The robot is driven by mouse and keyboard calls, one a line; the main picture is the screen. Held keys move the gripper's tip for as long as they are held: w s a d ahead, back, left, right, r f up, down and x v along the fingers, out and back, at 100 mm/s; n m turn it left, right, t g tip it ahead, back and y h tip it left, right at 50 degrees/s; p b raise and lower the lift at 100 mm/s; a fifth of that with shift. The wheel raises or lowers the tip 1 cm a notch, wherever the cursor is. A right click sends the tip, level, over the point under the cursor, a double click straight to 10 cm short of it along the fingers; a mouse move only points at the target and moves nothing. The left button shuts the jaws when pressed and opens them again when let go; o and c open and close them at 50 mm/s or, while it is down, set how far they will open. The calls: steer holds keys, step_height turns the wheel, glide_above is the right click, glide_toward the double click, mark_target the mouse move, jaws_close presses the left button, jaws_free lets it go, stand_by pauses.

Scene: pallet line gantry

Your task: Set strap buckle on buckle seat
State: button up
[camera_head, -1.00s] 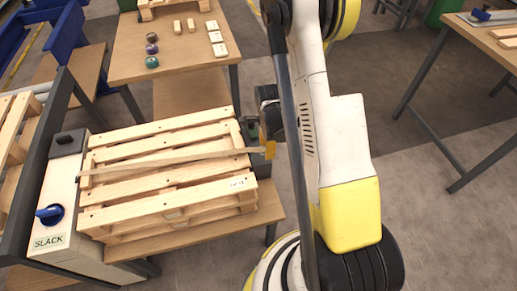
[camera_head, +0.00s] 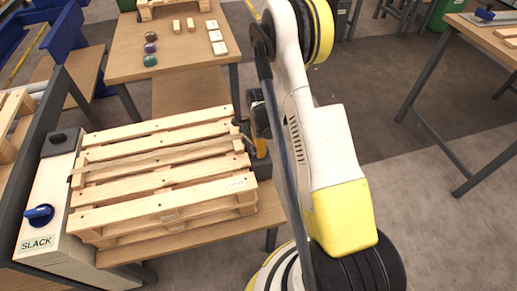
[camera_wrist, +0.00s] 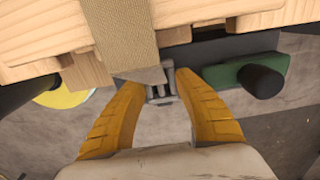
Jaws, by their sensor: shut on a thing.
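The strap (camera_head: 160,158) lies across the top of the wooden pallet stack (camera_head: 165,190) and runs to its right end. In the wrist view the woven strap (camera_wrist: 122,35) comes down over the pallet edge to a grey metal buckle (camera_wrist: 158,86). My gripper (camera_wrist: 162,82) has its yellow fingers on either side of the buckle and is shut on it. In the head view my gripper (camera_head: 260,140) is close to the pallet's right end, partly behind my arm. A dark block (camera_head: 262,168) sits there; I cannot tell whether it is the buckle seat.
A green plate with a black knob (camera_wrist: 262,80) is right of the buckle in the wrist view. A slack box with a blue knob (camera_head: 40,214) stands left of the pallets. A table (camera_head: 180,55) with small parts is behind.

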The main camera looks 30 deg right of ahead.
steer(key=shift+f, duration=0.15)
steer(key=o, duration=1.1)
